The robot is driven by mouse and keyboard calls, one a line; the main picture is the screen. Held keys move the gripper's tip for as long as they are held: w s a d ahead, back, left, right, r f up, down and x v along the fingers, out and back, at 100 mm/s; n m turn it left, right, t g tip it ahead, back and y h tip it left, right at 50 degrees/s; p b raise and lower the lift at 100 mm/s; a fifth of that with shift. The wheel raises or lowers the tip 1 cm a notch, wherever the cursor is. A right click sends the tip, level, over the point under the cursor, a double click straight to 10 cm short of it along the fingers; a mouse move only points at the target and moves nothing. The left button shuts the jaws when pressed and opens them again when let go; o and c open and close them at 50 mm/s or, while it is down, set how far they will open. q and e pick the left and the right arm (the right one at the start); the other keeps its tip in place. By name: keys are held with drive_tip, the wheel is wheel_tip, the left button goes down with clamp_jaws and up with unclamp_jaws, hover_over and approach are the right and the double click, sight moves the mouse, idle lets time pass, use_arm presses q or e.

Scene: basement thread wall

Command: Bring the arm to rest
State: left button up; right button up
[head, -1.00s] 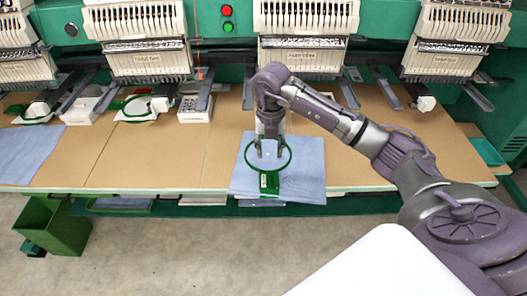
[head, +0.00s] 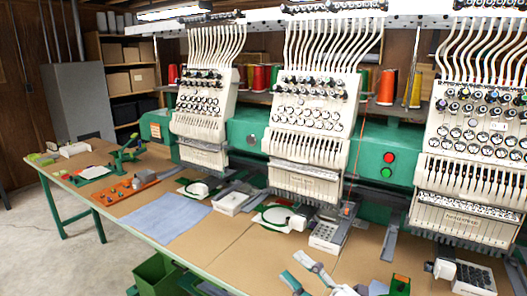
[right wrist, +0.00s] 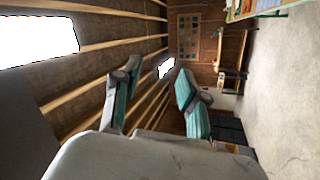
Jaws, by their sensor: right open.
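My right gripper (head: 297,269) shows at the bottom edge of the head view, its teal-lined fingers spread apart. In the right wrist view the same gripper (right wrist: 158,70) is open with nothing between its fingers. Behind the fingers are the room's ceiling beams and far wall, so it points away from the table. The rest of my right arm is mostly below the head view. My left gripper is in neither view.
The long table (head: 225,245) carries a blue cloth (head: 160,216), an orange tray (head: 125,187) and white boxes. Embroidery heads (head: 310,130) stand along its back. A green bin (head: 155,275) is below the front edge. Open floor (head: 60,265) lies at left.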

drive_tip(key=d+f+m+t+h, duration=0.4)
drive_tip(key=d+f+m+h, duration=0.3)
drive_tip(key=d+m+h, duration=0.7)
drive_tip(key=s+d+f+m+g+h, duration=0.2)
drive_tip(key=s+f+m+g+h, duration=0.3)
drive_tip(key=f, duration=0.4)
drive_tip(key=s+a+f+m+g+y, duration=0.1)
drive_tip(key=s+f+g, duration=0.45)
drive_tip(key=s, duration=0.45)
drive_tip(key=s+a+f+m+g+y, duration=0.1)
drive_tip(key=s+f+g+y, duration=0.1)
drive_tip(key=s+f+g, duration=0.6)
drive_tip(key=s+f+t, duration=0.2)
drive_tip(key=s+f, duration=0.1)
drive_tip(key=f, duration=2.1)
drive_tip(key=s+d+f, duration=0.2)
drive_tip(key=s+f, duration=1.4)
drive_tip(key=shift+s+d+g, duration=0.25)
drive_tip(key=shift+d+g, duration=0.15)
drive_tip(key=shift+g, duration=0.05)
